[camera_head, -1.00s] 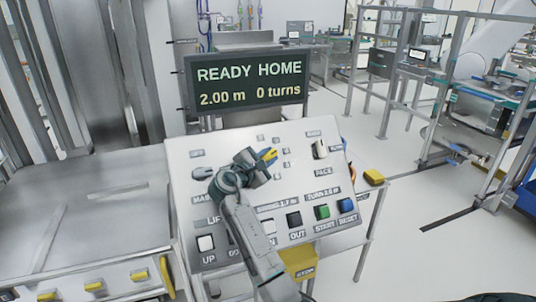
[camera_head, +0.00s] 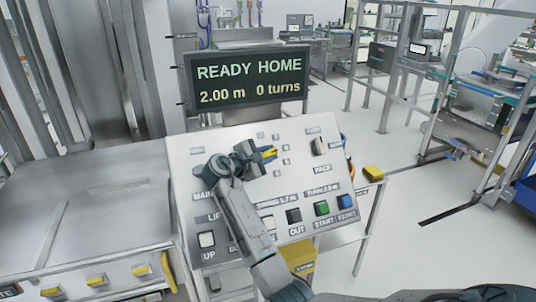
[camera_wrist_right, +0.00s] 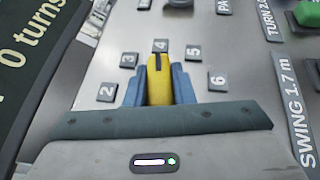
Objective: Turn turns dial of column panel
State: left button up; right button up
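The column panel (camera_head: 180,163) is a tilted light grey board below the display. The turns dial (camera_wrist_right: 158,78) is a yellow bar-shaped knob among number labels running from 2 to 6, its far end toward the 4. In the head view my right gripper (camera_head: 258,156) and arm cover part of the panel. My left gripper is not in view.
The dark display (camera_head: 248,82) reads READY HOME, 2.00 m and 0 turns. The panel's front has a white UP button (camera_head: 206,239), a black button (camera_head: 293,216), a green START button (camera_head: 322,209) and a blue RESET button (camera_head: 346,203). A pale knob (camera_head: 319,146) stands upper right.

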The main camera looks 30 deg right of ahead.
jog(key=o, duration=0.4)
jog(key=shift+f, duration=0.1)
jog(key=shift+a, duration=0.1)
jog(key=b+v, duration=0.3)
jog(key=v, duration=0.7)
jog(key=shift+a, duration=0.3)
